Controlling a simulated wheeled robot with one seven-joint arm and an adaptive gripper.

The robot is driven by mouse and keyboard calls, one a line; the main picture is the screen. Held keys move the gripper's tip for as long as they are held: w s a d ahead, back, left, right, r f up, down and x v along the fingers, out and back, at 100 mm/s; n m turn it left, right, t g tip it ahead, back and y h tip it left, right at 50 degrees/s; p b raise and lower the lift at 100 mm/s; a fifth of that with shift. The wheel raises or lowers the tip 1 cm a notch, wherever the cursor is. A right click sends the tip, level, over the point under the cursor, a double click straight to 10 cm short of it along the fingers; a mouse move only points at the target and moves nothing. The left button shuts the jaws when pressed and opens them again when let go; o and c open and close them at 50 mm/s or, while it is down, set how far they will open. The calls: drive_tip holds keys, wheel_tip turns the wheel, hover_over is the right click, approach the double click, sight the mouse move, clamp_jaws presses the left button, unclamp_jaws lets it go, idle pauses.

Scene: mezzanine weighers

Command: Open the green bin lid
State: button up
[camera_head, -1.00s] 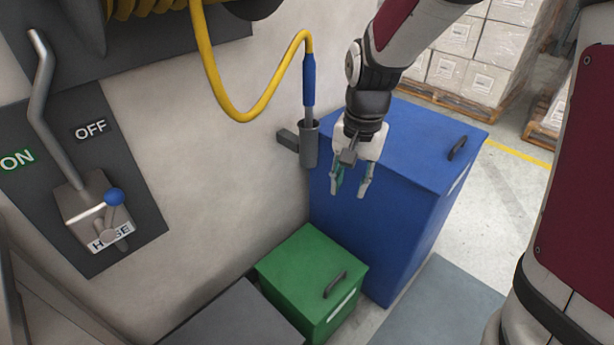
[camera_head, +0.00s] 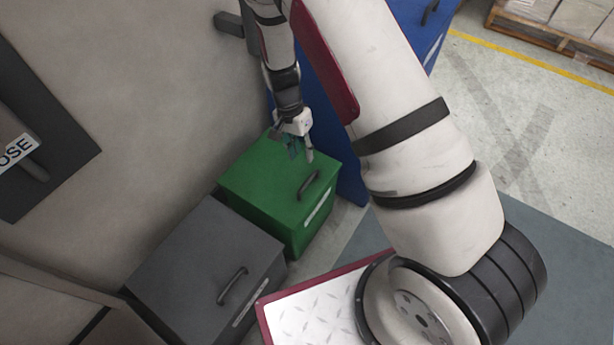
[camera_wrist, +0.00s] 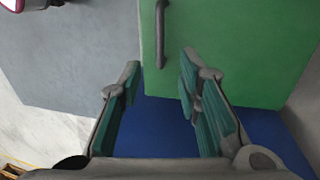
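The green bin (camera_head: 262,186) stands against the wall with its lid closed. Its dark bar handle (camera_head: 309,185) lies near the lid's front right edge. My gripper (camera_head: 300,158) is above the far part of the lid, beyond the handle in the head view. In the wrist view, my gripper (camera_wrist: 160,90) is open with teal pads and nothing between its fingers. The green lid (camera_wrist: 235,50) fills the upper right there, and the handle (camera_wrist: 161,35) shows at the top, ahead of the fingertips and apart from them.
A grey bin (camera_head: 200,265) with its own handle stands beside the green one, nearer to me. A blue bin (camera_head: 345,170) stands on the far side, partly hidden by my arm. Grey floor (camera_head: 480,270) is open to the right.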

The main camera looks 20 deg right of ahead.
sight(308, 179)
drive_tip(key=f+b, duration=0.1)
drive_tip(key=f, duration=0.2)
drive_tip(key=s+f+b, duration=0.1)
drive_tip(key=f, duration=0.2)
drive_tip(key=d+f+b, duration=0.1)
drive_tip(key=f, duration=0.3)
drive_tip(key=shift+s, duration=0.35)
clamp_jaws()
